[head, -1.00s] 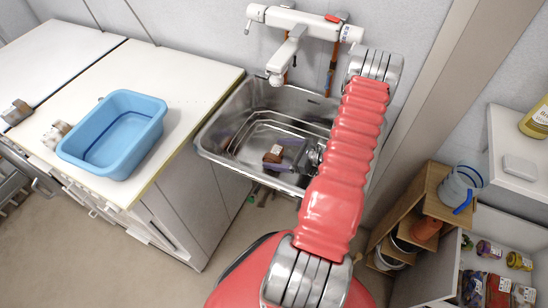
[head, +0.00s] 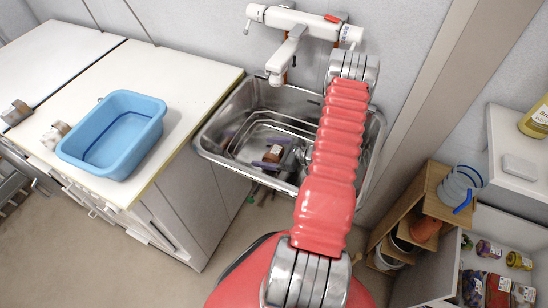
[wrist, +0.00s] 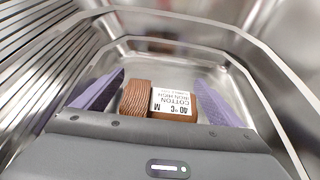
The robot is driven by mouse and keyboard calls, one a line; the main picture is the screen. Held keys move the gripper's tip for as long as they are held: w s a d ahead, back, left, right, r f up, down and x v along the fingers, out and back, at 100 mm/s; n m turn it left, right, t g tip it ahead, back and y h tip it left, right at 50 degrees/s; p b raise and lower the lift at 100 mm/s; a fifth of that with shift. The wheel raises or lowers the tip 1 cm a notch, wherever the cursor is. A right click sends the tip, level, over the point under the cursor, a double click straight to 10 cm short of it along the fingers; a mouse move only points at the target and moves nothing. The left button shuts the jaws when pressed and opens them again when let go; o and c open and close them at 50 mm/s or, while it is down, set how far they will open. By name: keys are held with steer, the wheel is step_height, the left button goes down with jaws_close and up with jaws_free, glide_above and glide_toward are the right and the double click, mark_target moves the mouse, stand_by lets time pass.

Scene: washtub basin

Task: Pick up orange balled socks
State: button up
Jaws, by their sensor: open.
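The balled socks (wrist: 136,98) are orange-brown with a ribbed part and a white label reading "COTTON". They lie on the floor of the metal basin, and also show in the head view (head: 273,153). My gripper (wrist: 160,92) is open, with one purple finger pad to the left of the socks and one to the right. A gap shows between the left pad and the socks; the right pad is close to their label end, and I cannot tell whether it touches. The lower part of the socks is hidden behind my gripper's body.
The steel basin (head: 212,143) has raised walls around my gripper. A white faucet (head: 290,45) overhangs it at the back. A blue tub (head: 75,152) stands on the counter to the left. A shelf unit (head: 440,215) stands at the right.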

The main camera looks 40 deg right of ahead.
steer(key=shift+c, duration=0.6)
steer(key=c, duration=1.1)
steer(key=shift+r, duration=0.2)
step_height(320, 180, up, 10)
steer(key=shift+f, duration=0.15)
